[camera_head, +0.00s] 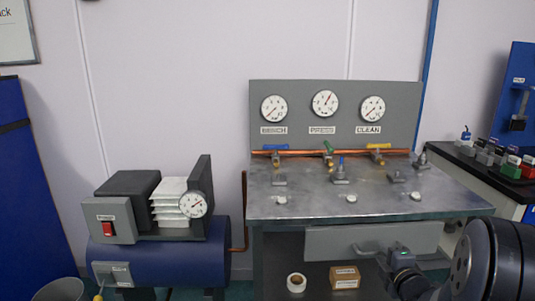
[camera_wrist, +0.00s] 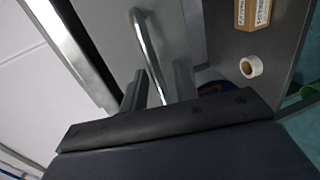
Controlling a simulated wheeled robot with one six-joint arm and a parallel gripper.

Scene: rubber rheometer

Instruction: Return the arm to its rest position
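My gripper (camera_wrist: 158,84) is at the lower right of the head view, in front of the grey drawer (camera_head: 325,240) under the metal bench. In the wrist view its two dark fingers stand apart. The drawer's metal bar handle (camera_wrist: 148,50) runs into the gap between them, with space showing on both sides. I cannot tell how deep the handle sits between the fingers. The handle also shows in the head view (camera_head: 366,249), just left of the gripper. My arm's dark round joint fills the lower right corner there.
The metal bench (camera_head: 320,205) carries valves and three gauges on its back panel (camera_head: 300,90). A tape roll (camera_head: 296,282) and a cardboard box (camera_head: 345,277) lie on the shelf below. A blue compressor (camera_head: 165,262) stands left, a black side table (camera_head: 470,160) right.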

